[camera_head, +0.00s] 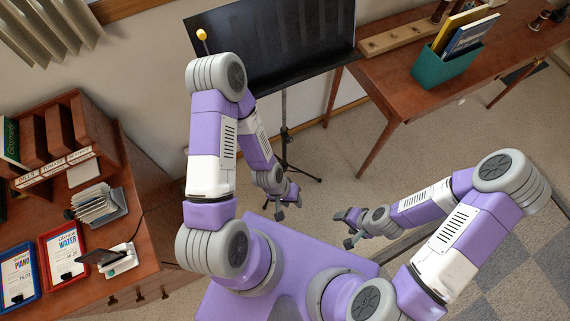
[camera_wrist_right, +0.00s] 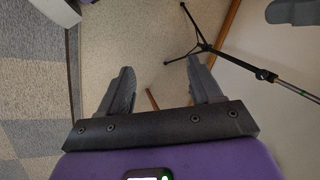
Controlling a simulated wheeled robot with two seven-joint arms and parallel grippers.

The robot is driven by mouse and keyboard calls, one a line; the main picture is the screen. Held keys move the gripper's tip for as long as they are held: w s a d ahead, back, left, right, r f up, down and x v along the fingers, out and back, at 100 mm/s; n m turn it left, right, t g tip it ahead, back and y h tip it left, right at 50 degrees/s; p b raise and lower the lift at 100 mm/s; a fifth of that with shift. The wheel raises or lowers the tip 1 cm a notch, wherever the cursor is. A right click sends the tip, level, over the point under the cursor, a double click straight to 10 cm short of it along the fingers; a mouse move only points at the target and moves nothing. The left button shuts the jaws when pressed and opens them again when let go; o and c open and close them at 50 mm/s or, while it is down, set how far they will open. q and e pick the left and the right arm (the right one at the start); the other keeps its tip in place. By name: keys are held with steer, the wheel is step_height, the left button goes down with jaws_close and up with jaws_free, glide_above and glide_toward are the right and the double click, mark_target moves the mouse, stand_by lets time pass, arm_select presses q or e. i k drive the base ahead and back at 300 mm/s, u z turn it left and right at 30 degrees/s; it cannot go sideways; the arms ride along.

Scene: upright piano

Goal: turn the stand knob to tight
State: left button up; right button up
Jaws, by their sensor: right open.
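The music stand has a wide black desk (camera_head: 275,40) at the top, a thin pole (camera_head: 284,108) and a black tripod foot (camera_head: 290,165). I cannot make out its knob; my left arm covers part of the stand. The pole (camera_wrist_right: 285,86) and tripod legs (camera_wrist_right: 200,42) also show in the right wrist view. My left gripper (camera_head: 289,208) is low in front of the tripod, its fingers apart and empty. My right gripper (camera_head: 344,229) is open and empty, right of the left one and apart from the stand. Its spread fingers show in the right wrist view (camera_wrist_right: 160,85).
A wooden table (camera_head: 400,85) with a teal book box (camera_head: 445,66) stands right of the stand. A wooden desk (camera_head: 150,230) with a shelf organiser (camera_head: 60,145) and signs is at the left. A yellow-tipped stick (camera_head: 201,35) rises beside the stand's desk. Carpet between is clear.

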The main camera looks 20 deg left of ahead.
mark_target(287, 140)
steer(key=z, duration=0.1)
steer(key=k, duration=0.45)
steer(key=u, duration=1)
steer(key=i, duration=0.75)
steer(key=u, duration=0.1)
